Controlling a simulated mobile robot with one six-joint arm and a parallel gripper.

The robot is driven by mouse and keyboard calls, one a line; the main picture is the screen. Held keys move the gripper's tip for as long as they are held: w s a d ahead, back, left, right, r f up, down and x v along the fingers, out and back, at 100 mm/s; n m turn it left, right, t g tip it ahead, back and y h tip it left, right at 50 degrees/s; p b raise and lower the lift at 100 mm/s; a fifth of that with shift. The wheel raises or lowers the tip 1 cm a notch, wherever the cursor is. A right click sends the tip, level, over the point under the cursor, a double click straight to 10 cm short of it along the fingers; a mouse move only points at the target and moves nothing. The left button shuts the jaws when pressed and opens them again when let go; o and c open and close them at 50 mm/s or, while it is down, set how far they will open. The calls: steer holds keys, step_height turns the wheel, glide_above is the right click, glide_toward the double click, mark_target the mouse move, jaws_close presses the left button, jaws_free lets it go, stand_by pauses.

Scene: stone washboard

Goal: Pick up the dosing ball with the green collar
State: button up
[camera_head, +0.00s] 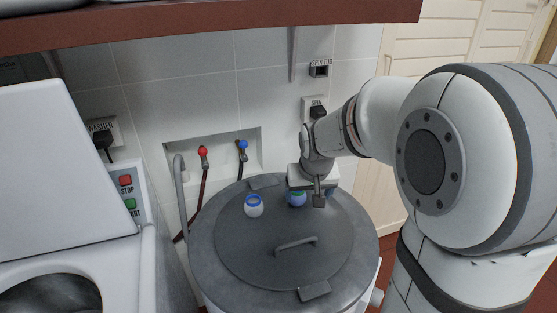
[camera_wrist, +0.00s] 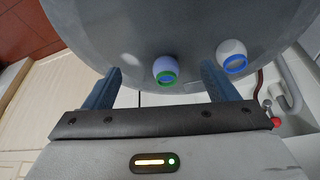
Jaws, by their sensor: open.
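The dosing ball with the green collar (camera_wrist: 165,65) is pale blue, its open collar facing the camera in the wrist view. It rests on the grey round lid (camera_head: 240,245), and in the head view the ball (camera_head: 296,199) is partly covered by my gripper (camera_head: 317,192). In the wrist view my gripper (camera_wrist: 160,72) is open, and the ball appears between its two blue fingers. I cannot tell whether either finger touches it. A white ball with a blue collar (camera_head: 254,206) stands to its left on the lid; in the wrist view this ball (camera_wrist: 232,56) is beyond the right finger.
The lid has a raised bar handle (camera_head: 296,243) in front of the balls. A washer (camera_head: 60,220) stands at the left. Red (camera_head: 203,151) and blue taps (camera_head: 243,145) sit in a wall recess behind. A brown shelf (camera_head: 210,20) overhangs the top.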

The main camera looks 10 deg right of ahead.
steer(key=p, duration=0.2)
glide_above(298, 193)
steer(key=s, duration=0.2)
step_height(298, 193, down, 4)
steer(key=shift+w+a+f+t, duration=0.3)
steer(key=shift+w+a, duration=0.05)
steer(key=shift+w, duration=0.15)
steer(key=shift+x, duration=1.25)
steer(key=x, duration=0.1)
steer(key=p+x, duration=0.1)
steer(key=x, duration=0.2)
steer(key=shift+s+d+f+p, duration=0.15)
steer(key=shift+s+d+p, duration=0.15)
steer(key=shift+d+p, duration=0.1)
steer(key=shift+w+f, duration=0.2)
steer(key=shift+f, duration=0.2)
steer(key=shift+c, duration=0.6)
steer(key=c, duration=1)
steer(key=shift+o, duration=0.2)
